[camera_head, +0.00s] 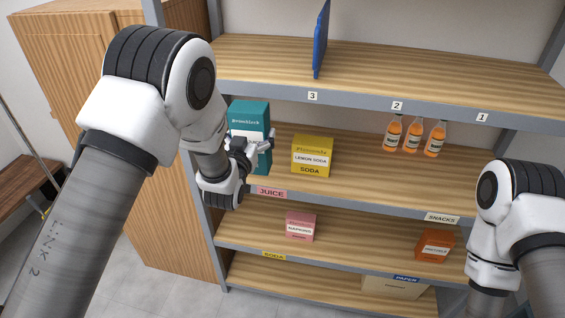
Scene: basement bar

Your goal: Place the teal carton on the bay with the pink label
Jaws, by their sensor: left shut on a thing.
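The teal carton (250,116) is at the left end of the middle shelf, roughly upright, just behind and above the pink label (271,193) that reads JUICE. My left gripper (246,150) is shut on the teal carton, with the fingers across its lower part. The wrist hides part of the carton's lower left, and I cannot tell whether its base touches the shelf board. My right arm (500,220) comes in at the right edge; its gripper is out of the picture.
A yellow lemon soda box (312,156) stands right of the carton on the same shelf. Several orange bottles (413,137) stand further right. A blue flat object (321,40) stands on the top shelf. Below are a pink napkins box (300,226) and an orange box (434,245). A grey post borders the left.

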